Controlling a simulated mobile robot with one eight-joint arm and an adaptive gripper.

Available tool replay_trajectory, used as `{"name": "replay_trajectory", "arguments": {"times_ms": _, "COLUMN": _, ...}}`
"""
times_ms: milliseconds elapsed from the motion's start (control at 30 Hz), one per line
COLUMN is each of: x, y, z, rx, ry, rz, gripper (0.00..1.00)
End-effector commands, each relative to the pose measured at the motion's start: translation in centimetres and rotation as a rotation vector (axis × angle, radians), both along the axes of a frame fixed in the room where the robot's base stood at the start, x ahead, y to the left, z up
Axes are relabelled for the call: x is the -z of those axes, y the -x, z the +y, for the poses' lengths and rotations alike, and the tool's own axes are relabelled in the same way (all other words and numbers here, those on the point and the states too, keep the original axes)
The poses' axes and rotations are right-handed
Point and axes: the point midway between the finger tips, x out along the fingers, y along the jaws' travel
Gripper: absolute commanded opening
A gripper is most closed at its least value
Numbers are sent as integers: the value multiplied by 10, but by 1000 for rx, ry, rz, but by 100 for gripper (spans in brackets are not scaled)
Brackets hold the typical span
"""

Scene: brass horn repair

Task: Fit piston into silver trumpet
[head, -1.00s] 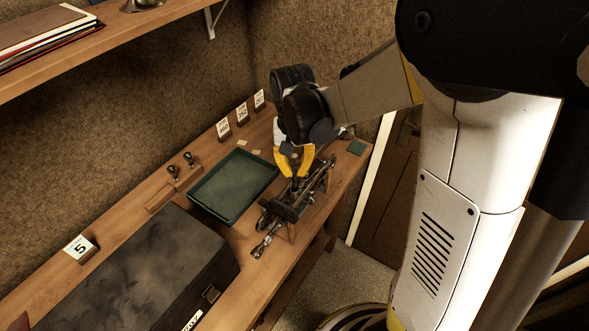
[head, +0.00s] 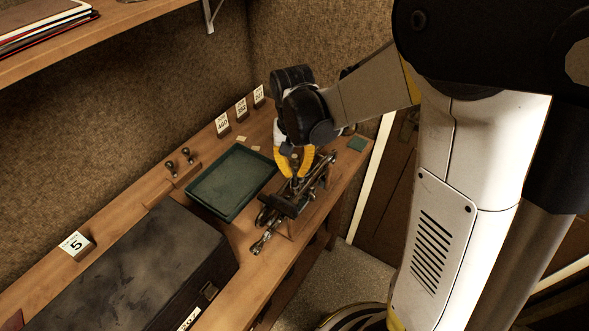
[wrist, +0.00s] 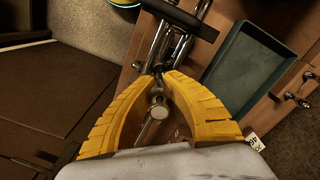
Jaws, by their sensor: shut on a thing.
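The silver trumpet (head: 264,238) lies in a dark holder near the front edge of the bench. Its silver tubes also show in the wrist view (wrist: 163,44). My gripper (head: 296,175) is directly above the trumpet, fingers pointing down. In the wrist view my yellow fingers (wrist: 163,80) close on the piston, whose round pale cap (wrist: 158,109) shows between them. The lower part of the piston is hidden by the fingers and tubes. I cannot tell whether it is inside a valve casing.
A green tray (head: 232,182) lies left of the trumpet. A dark case (head: 130,270) fills the bench's near left. Two small pistons stand in a wooden block (head: 184,172) behind. Number cards (head: 241,109) line the back edge. A green pad (head: 357,144) lies at the far right.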

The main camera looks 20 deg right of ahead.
Motion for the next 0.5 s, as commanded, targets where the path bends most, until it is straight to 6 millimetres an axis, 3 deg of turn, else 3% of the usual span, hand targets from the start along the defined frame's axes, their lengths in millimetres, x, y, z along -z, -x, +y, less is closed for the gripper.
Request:
{"name": "replay_trajectory", "arguments": {"times_ms": 233, "x": 7, "y": 0, "z": 0, "rx": 0, "ry": 0, "rz": 0, "gripper": 0}}
{"name": "replay_trajectory", "arguments": {"times_ms": 300, "x": 6, "y": 0, "z": 0, "rx": 0, "ry": 0, "rz": 0, "gripper": 27}}
{"name": "replay_trajectory", "arguments": {"times_ms": 333, "x": 6, "y": 0, "z": 0, "rx": 0, "ry": 0, "rz": 0, "gripper": 32}}
{"name": "replay_trajectory", "arguments": {"times_ms": 500, "x": 6, "y": 0, "z": 0, "rx": 0, "ry": 0, "rz": 0, "gripper": 32}}
